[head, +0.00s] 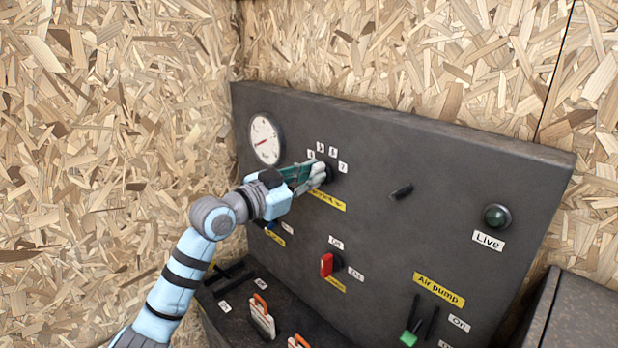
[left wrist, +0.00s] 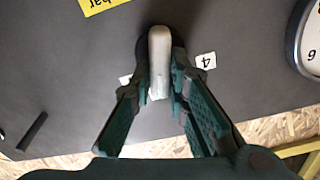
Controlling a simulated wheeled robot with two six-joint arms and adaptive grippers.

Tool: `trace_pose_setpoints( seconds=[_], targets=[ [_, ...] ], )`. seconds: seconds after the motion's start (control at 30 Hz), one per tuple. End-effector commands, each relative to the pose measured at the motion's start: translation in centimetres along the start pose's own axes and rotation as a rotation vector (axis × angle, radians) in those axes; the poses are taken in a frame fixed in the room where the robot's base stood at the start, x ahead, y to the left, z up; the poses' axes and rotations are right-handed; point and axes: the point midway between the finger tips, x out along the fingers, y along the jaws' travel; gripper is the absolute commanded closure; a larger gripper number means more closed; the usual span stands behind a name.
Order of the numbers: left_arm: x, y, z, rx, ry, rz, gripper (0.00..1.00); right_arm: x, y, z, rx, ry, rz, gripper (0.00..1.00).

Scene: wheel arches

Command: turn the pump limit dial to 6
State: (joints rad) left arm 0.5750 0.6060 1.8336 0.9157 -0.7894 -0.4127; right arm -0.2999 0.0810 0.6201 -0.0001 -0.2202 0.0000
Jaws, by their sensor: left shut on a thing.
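The pump limit dial (head: 330,173) is on the dark upright panel, above a yellow label (head: 327,200). White labels reading 4 (head: 311,155), 5 (head: 320,147), 6 (head: 333,152) and 7 (head: 342,167) arc around its upper side. My left gripper (head: 312,176) is at the dial, covering much of it. In the left wrist view, the fingers (left wrist: 160,85) are shut on the dial's pale grip bar (left wrist: 159,60), one on each side. The 4 label shows beside them; another label is partly hidden. I cannot tell which number the dial points to. My right gripper is not in view.
A round gauge (head: 265,139) is left of the dial. A black lever (head: 402,191) and a green Live lamp (head: 496,217) are to its right. A red switch (head: 327,264) and a green-handled Air pump slider (head: 409,338) are below. Chipboard walls stand behind.

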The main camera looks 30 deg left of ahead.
Motion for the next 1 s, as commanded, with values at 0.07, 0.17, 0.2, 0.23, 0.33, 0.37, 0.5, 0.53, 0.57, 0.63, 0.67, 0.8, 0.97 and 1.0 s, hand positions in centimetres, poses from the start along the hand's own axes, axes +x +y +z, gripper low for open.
trace_pose_setpoints(
  seconds=[0.07,0.17,0.2,0.23,0.33,0.37,0.5,0.53,0.57,0.63,0.67,0.8,0.97,1.0],
  targets=[
    [0.0,0.02,0.0,0.025,0.001,-0.001,1.0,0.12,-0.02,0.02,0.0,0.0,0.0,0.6],
    [0.0,0.04,-0.01,0.048,0.001,-0.001,1.0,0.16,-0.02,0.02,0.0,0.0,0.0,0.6],
    [0.0,0.05,-0.02,0.053,0.001,-0.001,1.0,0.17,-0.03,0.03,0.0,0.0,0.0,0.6],
    [0.0,0.05,-0.03,0.056,0.001,-0.001,1.0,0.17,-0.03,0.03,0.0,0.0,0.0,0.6],
    [0.0,0.05,-0.04,0.063,0.001,0.0,1.0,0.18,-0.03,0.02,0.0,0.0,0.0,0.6],
    [0.0,0.05,-0.04,0.064,0.001,0.0,1.0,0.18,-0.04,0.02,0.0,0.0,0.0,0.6],
    [-0.01,0.05,-0.05,0.064,0.001,0.0,1.0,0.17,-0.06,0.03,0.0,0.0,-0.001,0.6],
    [-0.01,0.05,-0.05,0.063,0.001,0.0,1.0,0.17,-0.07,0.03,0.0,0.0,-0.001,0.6],
    [-0.01,0.05,-0.05,0.063,0.001,0.0,1.0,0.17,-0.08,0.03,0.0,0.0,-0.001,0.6],
    [-0.01,0.05,-0.05,0.063,0.001,0.0,1.0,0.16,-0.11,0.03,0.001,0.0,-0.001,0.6],
    [-0.01,0.05,-0.04,0.063,0.001,0.0,0.8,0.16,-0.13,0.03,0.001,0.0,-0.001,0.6],
    [-0.01,0.05,-0.03,0.062,0.001,0.0,0.65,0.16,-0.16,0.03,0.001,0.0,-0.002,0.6],
    [-0.02,0.05,-0.01,0.062,0.0,0.0,0.65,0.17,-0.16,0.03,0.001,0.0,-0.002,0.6],
    [-0.02,0.05,-0.01,0.062,0.0,0.0,0.65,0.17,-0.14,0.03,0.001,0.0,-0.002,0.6]
  ],
)
